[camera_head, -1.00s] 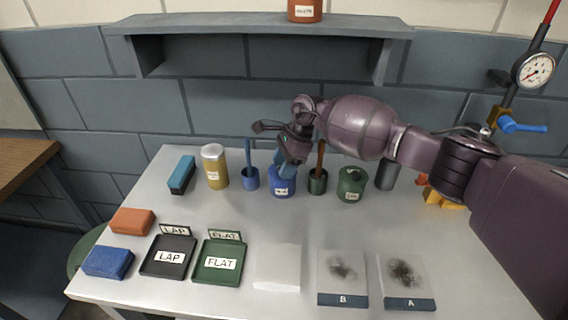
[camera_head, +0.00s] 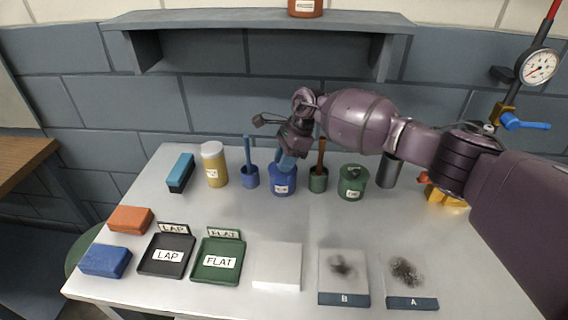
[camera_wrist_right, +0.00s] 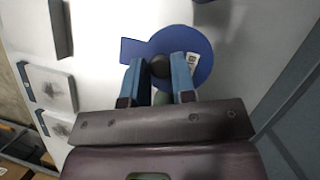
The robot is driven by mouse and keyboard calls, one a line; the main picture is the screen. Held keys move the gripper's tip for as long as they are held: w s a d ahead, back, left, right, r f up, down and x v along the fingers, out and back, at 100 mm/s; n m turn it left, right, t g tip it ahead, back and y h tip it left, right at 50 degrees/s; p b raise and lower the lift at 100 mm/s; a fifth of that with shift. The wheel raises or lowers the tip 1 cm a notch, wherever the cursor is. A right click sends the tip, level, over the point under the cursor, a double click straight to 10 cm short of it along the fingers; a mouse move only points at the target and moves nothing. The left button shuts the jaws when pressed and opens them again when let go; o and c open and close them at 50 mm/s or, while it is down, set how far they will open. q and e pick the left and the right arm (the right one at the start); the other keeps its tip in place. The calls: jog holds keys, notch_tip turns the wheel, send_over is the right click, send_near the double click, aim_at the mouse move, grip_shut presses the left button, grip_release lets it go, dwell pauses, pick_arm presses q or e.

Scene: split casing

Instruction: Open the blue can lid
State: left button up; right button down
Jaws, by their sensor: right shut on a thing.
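The blue can (camera_head: 283,183) with a white label stands upright near the back middle of the table. My right gripper (camera_head: 286,163) reaches down onto its top from above. In the right wrist view, the round blue lid (camera_wrist_right: 200,44) lies under the fingers with its dark knob (camera_wrist_right: 160,65) between them. The right gripper (camera_wrist_right: 160,76) is shut on this knob. A blue tab sticks out at the left of the disc. Whether the lid sits on or just above the can's rim I cannot tell. My left gripper is not in view.
A blue pot (camera_head: 250,178) with a brush handle stands left of the can.

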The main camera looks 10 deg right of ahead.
jog(key=g+b, duration=0.1)
jog(key=b, duration=0.2)
jog(key=w+g+b, duration=0.1)
jog(key=b, duration=0.1)
jog(key=shift+w+d+m+g+y+b, duration=0.2)
jog(key=shift+m+g+y+b, duration=0.1)
jog(key=shift+b, duration=0.1)
jog(key=b, duration=0.1)
jog(key=g+b, duration=0.1)
jog(key=b, duration=0.1)
jog(key=shift+w+r+g, duration=0.25)
jog(key=shift+w+g, duration=0.05)
jog(key=shift+w, duration=0.1)
jog(key=shift+w+d+r+m+g+y+b, duration=0.1)
jog(key=shift+w+r+m+g+y+b, duration=0.2)
jog(key=shift+g+b, duration=0.35)
jog(key=shift+w+r+g+b, duration=0.25)
jog(key=shift+r+b, duration=0.15)
jog(key=shift+b, duration=0.5)
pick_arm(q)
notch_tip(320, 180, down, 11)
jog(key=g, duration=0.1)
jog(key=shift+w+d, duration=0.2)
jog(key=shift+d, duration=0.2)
pick_arm(e)
jog(key=shift+r, duration=0.2)
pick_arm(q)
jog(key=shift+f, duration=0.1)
